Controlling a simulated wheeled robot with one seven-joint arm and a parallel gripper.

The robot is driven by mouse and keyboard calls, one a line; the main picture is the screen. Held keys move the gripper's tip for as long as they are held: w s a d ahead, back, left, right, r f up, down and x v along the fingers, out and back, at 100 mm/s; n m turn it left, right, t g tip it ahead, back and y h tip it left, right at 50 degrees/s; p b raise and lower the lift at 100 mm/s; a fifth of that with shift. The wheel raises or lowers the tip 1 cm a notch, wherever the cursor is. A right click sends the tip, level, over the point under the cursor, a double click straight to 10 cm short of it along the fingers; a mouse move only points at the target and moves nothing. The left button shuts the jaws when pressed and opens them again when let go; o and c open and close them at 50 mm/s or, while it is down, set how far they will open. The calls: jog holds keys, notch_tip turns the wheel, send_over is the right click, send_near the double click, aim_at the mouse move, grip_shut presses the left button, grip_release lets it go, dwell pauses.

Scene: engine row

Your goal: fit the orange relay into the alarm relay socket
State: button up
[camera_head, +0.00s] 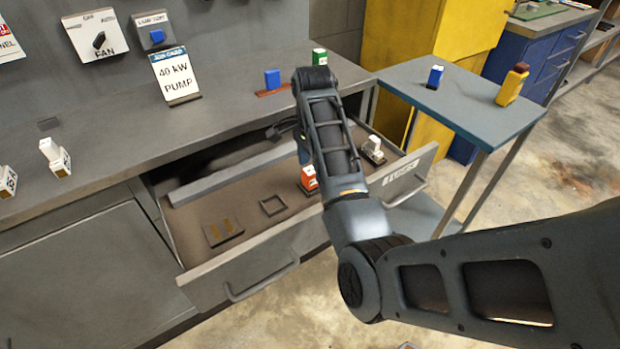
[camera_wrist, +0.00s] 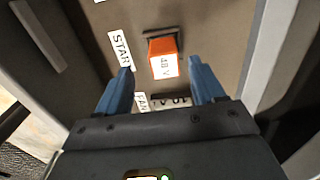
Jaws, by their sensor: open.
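The orange relay (camera_head: 309,178) is in the open drawer, partly beside my arm in the head view. In the wrist view the orange relay (camera_wrist: 163,58) shows a white "48 V" label and stands next to a "START" label. My gripper (camera_wrist: 160,74) is open, with its blue fingers apart on either side below the relay in the picture; nothing is between them. In the head view my gripper is mostly hidden by my arm. No socket with a readable alarm label shows.
The open drawer (camera_head: 243,262) holds an empty frame (camera_head: 272,205), a socket with brass contacts (camera_head: 222,232) and a white relay (camera_head: 374,149). A blue side table (camera_head: 455,95) carries a blue and a yellow block.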

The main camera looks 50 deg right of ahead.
aim_at(310, 170)
jog(key=f, duration=0.4)
jog(key=shift+w+f, duration=0.3)
jog(key=shift+f, duration=0.1)
jog(key=shift+c, duration=0.4)
jog(key=c, duration=1)
jog(key=shift+r, duration=0.15)
